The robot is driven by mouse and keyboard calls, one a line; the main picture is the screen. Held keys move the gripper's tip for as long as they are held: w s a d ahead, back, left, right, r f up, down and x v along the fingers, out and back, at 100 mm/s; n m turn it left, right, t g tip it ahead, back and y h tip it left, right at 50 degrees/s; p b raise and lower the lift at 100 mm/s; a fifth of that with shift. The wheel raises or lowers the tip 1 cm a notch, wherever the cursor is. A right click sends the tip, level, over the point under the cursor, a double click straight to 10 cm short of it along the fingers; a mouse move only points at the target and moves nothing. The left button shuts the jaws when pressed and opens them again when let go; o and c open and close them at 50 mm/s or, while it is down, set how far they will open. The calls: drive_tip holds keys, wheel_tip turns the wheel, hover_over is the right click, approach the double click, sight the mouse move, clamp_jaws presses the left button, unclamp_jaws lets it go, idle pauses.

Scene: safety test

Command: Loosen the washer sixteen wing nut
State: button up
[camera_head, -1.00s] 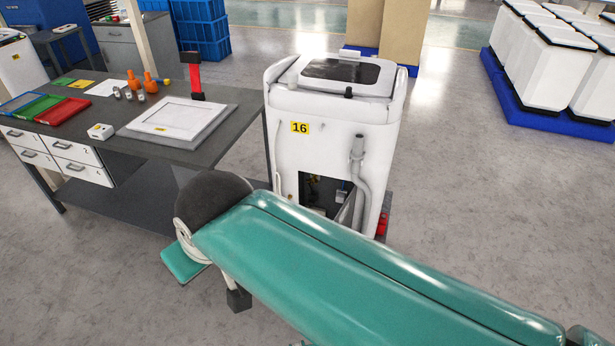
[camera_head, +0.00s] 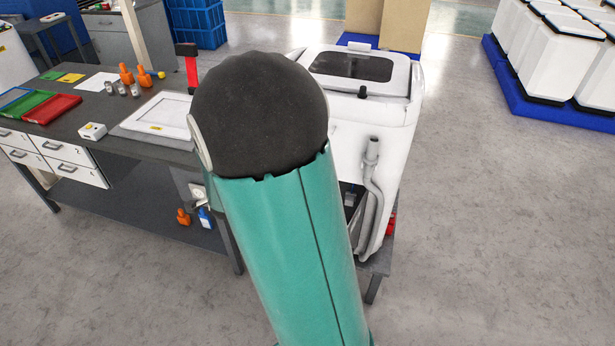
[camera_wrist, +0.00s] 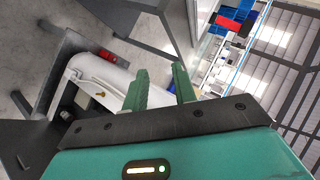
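Washer sixteen (camera_head: 388,120) stands right of my arm in the head view, white with a dark lid window and a grey hose on its back. My arm hides its number label and most of its lower opening. In the wrist view a white body, apparently the washer (camera_wrist: 85,65), lies tilted at the left. A small brass-coloured part (camera_wrist: 100,94), possibly the wing nut, shows on it, left of the fingers. My gripper (camera_wrist: 161,70) has its two green fingers apart with nothing between them. The gripper is hidden in the head view.
A grey workbench (camera_head: 100,140) with trays, orange bottles and a white panel (camera_head: 165,115) stands left of the washer. A red item (camera_head: 390,222) sits low beside the washer. White units on a blue pallet (camera_head: 530,110) stand far right. The floor at right is clear.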

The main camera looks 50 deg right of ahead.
drive_tip(key=s+d+f+m+g+h, duration=0.1)
drive_tip(key=s+d+f+m+h, duration=0.1)
drive_tip(key=d+f+m+h, duration=0.25)
drive_tip(key=s+d+f+m+h, duration=0.1)
drive_tip(key=s+d+f+m, duration=0.2)
drive_tip(key=d+f, duration=0.35)
drive_tip(key=s+d+f+m+g+h, duration=0.2)
drive_tip(key=s+d+f+m+h, duration=0.4)
drive_tip(key=s, duration=0.4)
drive_tip(key=shift+n+y, duration=0.35)
drive_tip(key=shift+n, duration=0.4)
drive_tip(key=x, duration=1.4)
drive_tip(key=shift+f, duration=0.35)
clamp_jaws()
